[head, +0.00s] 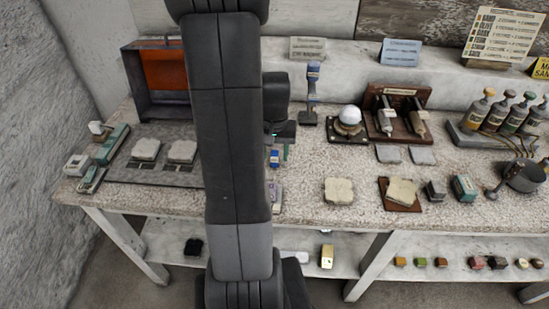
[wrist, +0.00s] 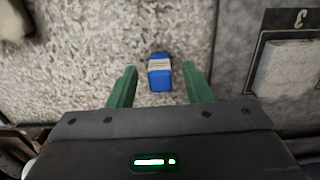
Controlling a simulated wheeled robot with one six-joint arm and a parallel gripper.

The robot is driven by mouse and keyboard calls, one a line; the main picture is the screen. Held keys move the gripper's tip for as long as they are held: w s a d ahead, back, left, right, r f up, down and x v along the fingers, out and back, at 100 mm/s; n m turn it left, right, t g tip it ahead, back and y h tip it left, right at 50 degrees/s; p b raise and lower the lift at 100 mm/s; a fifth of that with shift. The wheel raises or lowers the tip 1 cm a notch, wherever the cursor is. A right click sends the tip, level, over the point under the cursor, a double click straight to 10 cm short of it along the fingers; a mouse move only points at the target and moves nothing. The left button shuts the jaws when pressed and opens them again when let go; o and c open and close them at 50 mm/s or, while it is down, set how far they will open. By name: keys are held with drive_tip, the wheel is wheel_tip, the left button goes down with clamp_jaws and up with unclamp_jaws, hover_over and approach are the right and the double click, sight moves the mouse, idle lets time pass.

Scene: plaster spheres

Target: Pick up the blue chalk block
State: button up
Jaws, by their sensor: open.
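The blue chalk block (wrist: 160,73) lies on the speckled bench top, with a pale paper band around its middle. In the wrist view it sits just beyond and between the tips of my green fingers. My gripper (wrist: 158,85) is open and empty, with a finger on each side and clear gaps to the block. In the head view the blue chalk block (head: 275,158) shows just right of my dark arm, below my gripper (head: 279,150). My arm hides part of the bench there.
Pale slabs (head: 339,191) lie to the right. A numbered dark frame with a pale slab (wrist: 287,75) is right of my gripper in the wrist view.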

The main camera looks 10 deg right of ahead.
sight(275, 152)
drive_tip(key=shift+f, duration=1.1)
clamp_jaws()
wheel_tip(275, 152, up, 10)
drive_tip(key=shift+r, duration=0.1)
